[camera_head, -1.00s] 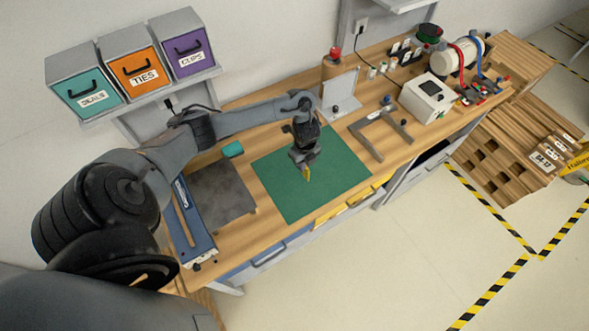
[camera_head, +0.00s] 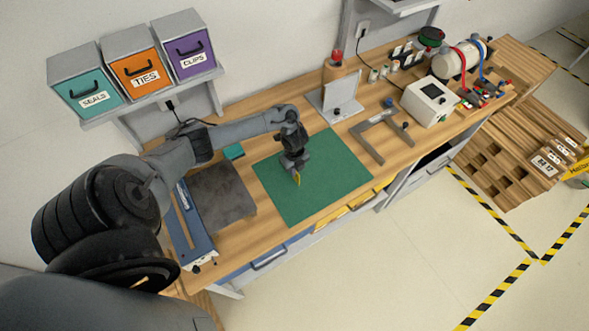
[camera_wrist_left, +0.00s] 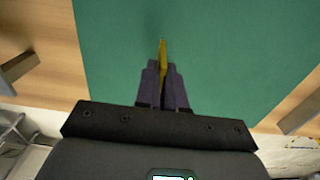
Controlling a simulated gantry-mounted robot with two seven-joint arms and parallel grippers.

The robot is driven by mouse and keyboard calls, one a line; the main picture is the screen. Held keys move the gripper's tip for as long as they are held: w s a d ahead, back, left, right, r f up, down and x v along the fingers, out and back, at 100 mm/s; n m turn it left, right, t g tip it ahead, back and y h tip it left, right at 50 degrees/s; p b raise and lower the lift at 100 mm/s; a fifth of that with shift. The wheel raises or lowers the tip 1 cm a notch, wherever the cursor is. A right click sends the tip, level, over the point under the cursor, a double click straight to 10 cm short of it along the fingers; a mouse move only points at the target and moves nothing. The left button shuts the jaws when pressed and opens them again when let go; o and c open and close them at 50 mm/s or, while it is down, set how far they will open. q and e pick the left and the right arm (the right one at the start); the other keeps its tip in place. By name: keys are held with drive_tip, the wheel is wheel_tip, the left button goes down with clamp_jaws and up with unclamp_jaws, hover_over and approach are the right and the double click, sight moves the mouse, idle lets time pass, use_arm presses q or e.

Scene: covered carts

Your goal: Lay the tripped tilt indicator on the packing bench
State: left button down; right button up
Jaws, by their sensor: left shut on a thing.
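The tilt indicator (camera_head: 297,180) shows as a small thin yellow piece. My left gripper (camera_head: 296,172) is shut on it and holds it over the green mat on the packing bench (camera_head: 236,120). In the left wrist view the yellow indicator (camera_wrist_left: 163,55) sticks out edge-on between the closed fingers (camera_wrist_left: 163,80). Its face and any tripped mark cannot be made out. Whether it touches the mat is not clear. My right gripper does not show in any view.
The green mat (camera_head: 335,180) is otherwise clear. A grey plate (camera_head: 222,192) and a blue sealer (camera_head: 190,230) are left of it. A grey bracket (camera_head: 370,148), a metal stand (camera_head: 343,100) and a white device (camera_head: 430,100) are to the right.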

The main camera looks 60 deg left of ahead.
use_arm(q)
drive_tip(key=shift+f, duration=0.35)
drive_tip(key=c, duration=1.2)
unclamp_jaws()
drive_tip(key=shift+r, duration=0.1)
drive_tip(key=shift+c, duration=0.2)
drive_tip(key=shift+r, duration=0.1)
drive_tip(key=shift+r, duration=0.25)
wheel_tip(320, 180, up, 12)
drive_tip(key=p, duration=0.2)
drive_tip(key=shift+f, duration=0.1)
